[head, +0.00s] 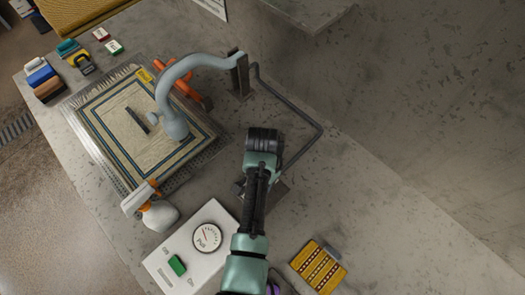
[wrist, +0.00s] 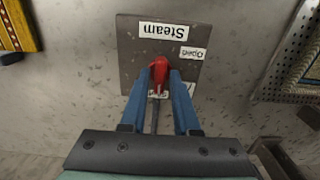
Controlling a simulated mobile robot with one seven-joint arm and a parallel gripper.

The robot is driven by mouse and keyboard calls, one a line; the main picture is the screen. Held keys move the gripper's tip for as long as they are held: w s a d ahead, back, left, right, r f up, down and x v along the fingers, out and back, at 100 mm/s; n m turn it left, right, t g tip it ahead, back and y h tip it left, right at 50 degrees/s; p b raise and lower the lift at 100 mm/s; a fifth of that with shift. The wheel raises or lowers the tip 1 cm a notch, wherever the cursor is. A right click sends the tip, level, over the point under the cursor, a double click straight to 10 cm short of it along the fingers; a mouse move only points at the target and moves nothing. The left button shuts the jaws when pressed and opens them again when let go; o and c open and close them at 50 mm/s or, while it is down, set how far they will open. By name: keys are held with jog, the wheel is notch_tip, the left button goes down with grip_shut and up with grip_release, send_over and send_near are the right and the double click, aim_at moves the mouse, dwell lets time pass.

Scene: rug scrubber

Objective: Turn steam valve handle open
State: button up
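In the wrist view, a dark square plate (wrist: 135,55) carries white labels reading "Steam" and "Open", seen upside down. A red valve handle (wrist: 160,72) stands out from it. My gripper (wrist: 161,82) has its two blue fingers on either side of the handle, close against it, and they look shut on it. A pale label behind is partly hidden by the fingers. In the head view, a corner of the valve plate (head: 278,190) shows beside my arm. The arm hides the handle and my fingertips there.
A bent dark pipe (head: 312,142) runs from the wall-side bracket toward the plate. A grey curved nozzle (head: 176,122) hangs over a bordered rug (head: 105,115) on a grate. A white gauge panel (head: 220,212), spray bottle (head: 160,214) and yellow patterned piece (head: 318,267) lie nearby. The right counter is clear.

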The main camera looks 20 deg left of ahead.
grip_shut()
jog(key=n+p, duration=0.1)
jog(key=n, duration=0.2)
jog(key=shift+r, duration=0.15)
jog(key=n+p, duration=0.1)
jog(key=n, duration=0.3)
jog(key=shift+n, duration=0.3)
jog(key=n+p, duration=0.1)
jog(key=n, duration=0.4)
jog(key=shift+w+n+p, duration=0.1)
jog(key=shift+n+p, duration=0.4)
jog(key=shift+n, duration=2.2)
